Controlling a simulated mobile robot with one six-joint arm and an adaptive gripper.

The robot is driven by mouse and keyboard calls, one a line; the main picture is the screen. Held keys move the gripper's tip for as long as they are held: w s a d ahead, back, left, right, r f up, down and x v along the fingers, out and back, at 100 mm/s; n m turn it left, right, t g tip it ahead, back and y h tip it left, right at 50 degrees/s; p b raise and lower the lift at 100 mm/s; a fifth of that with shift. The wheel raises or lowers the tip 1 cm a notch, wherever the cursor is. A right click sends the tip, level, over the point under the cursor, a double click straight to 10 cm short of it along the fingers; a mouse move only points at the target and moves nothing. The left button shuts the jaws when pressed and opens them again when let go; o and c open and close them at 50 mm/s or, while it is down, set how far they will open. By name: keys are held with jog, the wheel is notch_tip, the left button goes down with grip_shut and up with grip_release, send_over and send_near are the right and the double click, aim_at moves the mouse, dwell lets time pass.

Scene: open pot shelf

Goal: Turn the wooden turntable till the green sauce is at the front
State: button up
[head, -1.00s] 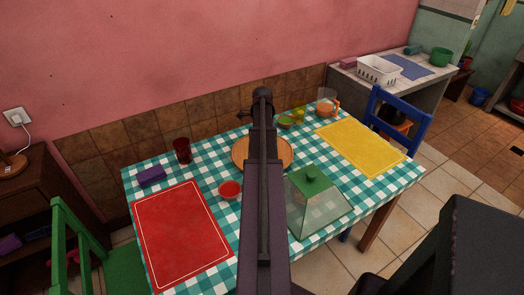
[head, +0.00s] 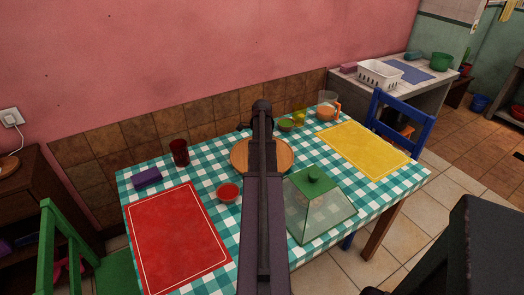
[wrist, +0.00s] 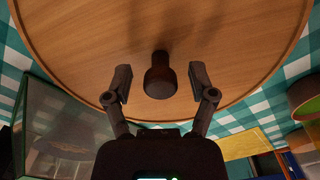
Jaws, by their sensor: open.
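The wooden turntable (head: 240,156) is a round, light-brown disc in the middle of the table, partly hidden behind my arm in the head view. In the wrist view its bare surface (wrist: 90,40) fills the top, with a dark upright knob (wrist: 160,78) on it. My gripper (wrist: 158,86) is open, one finger on each side of the knob with gaps visible; it holds nothing. The green sauce bowl (head: 285,125) stands at the back right, just outside the disc's edge. A red sauce bowl (head: 228,191) stands at the front left, also off the disc's face.
A glass cover with a green lid (head: 318,205) stands close at the front right. A dark red cup (head: 180,152) is at the back left. Yellow lemons (head: 299,117) and a jug (head: 327,106) are behind right. Red (head: 175,240) and yellow (head: 362,148) mats lie flat.

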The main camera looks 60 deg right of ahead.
jog(key=shift+c, duration=0.2)
grip_shut()
jog(key=shift+s, duration=0.15)
